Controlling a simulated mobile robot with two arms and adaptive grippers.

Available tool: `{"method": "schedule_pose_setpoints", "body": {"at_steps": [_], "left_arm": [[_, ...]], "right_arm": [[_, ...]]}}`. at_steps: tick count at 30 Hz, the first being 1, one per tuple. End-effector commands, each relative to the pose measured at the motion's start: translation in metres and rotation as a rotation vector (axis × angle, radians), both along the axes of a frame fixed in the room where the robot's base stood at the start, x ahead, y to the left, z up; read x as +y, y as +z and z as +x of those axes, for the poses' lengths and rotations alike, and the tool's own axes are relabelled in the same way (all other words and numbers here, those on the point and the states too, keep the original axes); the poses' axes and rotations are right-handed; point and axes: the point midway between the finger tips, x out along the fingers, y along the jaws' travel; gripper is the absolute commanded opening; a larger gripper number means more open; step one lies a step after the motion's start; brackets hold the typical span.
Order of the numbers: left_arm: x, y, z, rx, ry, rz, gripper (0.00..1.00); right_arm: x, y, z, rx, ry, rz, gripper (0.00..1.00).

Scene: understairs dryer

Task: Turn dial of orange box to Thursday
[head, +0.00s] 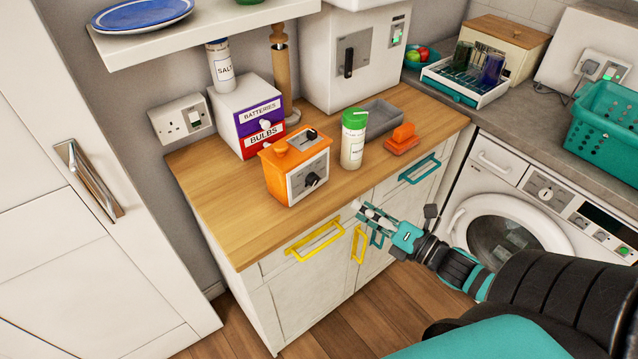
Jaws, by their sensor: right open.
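The orange box (281,176) stands upright on the wooden counter (218,200), near its front edge. Its front has a grey panel with a dark dial (311,180); the day markings are too small to read. A dark switch or knob and an orange knob sit on its top. My right gripper (364,213) is open and empty, in front of the counter edge, below and to the right of the orange box and apart from it. Its fingers point left, near the teal and yellow cupboard handles. My left gripper is not in view.
A green-lidded jar (353,140) and an orange block-like object (402,139) stand right of the box. Battery and bulb drawers (261,125) stand behind it. A yellow handle (314,241) juts out below. The counter's left front is clear.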

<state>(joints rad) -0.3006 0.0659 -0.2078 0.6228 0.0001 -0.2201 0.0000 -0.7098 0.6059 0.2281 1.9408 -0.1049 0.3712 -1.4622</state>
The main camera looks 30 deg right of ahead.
Motion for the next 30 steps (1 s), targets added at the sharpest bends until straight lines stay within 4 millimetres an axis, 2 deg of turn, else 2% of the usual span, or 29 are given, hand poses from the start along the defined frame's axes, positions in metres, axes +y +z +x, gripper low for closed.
{"method": "schedule_pose_setpoints", "body": {"at_steps": [1, 9, 15, 21, 30], "left_arm": [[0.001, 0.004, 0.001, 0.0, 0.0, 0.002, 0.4], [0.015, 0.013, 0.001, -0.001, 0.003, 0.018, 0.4], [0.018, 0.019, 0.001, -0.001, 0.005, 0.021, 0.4], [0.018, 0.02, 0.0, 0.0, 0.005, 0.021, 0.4], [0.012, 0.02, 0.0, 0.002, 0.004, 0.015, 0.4]], "right_arm": [[0.004, 0.004, 0.013, -0.006, 0.003, 0.0, 0.52], [0.02, 0.004, 0.07, -0.004, 0.0, -0.001, 0.52], [0.029, 0.002, 0.103, 0.0, -0.001, 0.001, 0.52], [0.034, 0.0, 0.119, 0.001, -0.001, 0.002, 0.52], [0.035, -0.001, 0.121, 0.003, 0.0, 0.001, 0.52]]}}
